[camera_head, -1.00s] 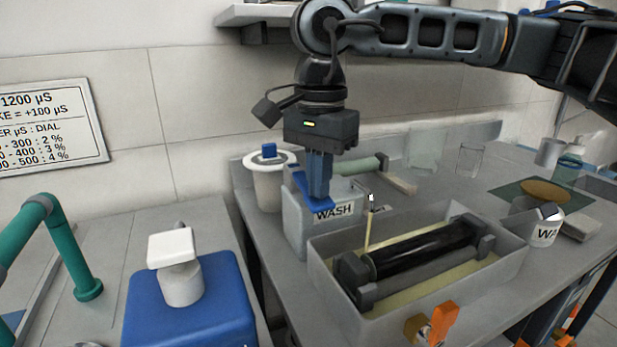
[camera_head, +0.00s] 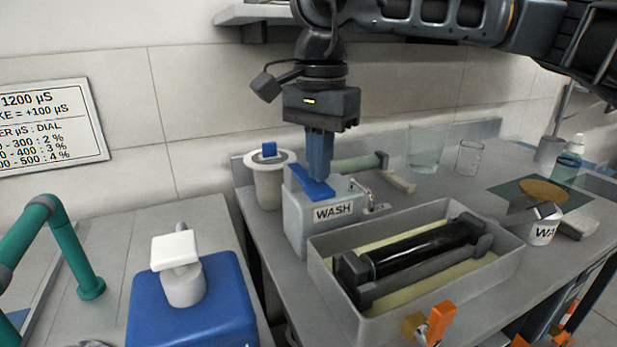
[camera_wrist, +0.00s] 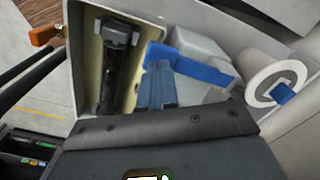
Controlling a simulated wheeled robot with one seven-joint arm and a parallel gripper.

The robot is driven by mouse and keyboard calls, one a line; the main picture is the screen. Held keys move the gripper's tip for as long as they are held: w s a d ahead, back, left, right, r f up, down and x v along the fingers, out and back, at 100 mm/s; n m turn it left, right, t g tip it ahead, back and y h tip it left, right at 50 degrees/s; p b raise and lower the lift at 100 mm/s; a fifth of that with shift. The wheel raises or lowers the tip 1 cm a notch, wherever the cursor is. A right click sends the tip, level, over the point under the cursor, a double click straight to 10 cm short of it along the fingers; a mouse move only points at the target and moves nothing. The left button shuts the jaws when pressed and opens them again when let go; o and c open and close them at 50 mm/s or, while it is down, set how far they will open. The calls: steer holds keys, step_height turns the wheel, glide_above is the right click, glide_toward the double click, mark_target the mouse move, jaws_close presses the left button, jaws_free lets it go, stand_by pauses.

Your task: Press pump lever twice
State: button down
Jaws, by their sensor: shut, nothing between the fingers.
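The grey WASH unit (camera_head: 300,225) stands on the bench behind the left end of the roller trough. Its blue pump lever (camera_head: 311,187) lies across its top; the lever also shows in the wrist view (camera_wrist: 205,72). A small metal spout (camera_head: 377,208) sticks out from the unit's right side over the trough. My gripper (camera_head: 318,182) points straight down, shut and empty, with its fingertips at the lever. In the wrist view my blue fingers (camera_wrist: 157,68) overlap the lever's end. I cannot tell whether they touch it.
A grey trough (camera_head: 517,258) with a black roller (camera_head: 420,248) and yellowish liquid sits in front right. A white canister (camera_head: 268,185) stands close left of the unit. A blue box (camera_head: 215,315) with a white top piece is at front left. Orange parts (camera_head: 440,318) project at the trough's front.

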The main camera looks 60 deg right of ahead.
mark_target(319, 188)
steer(key=shift+f, duration=0.2)
steer(key=shift+f+b, duration=1.75)
steer(key=shift+b, duration=0.3)
steer(key=shift+r, duration=0.25)
steer(key=shift+r+p, duration=0.75)
steer(key=shift+r, duration=0.95)
step_height(319, 188, up, 6)
steer(key=p, duration=0.2)
steer(key=shift+p, duration=0.35)
steer(key=shift+r, duration=0.1)
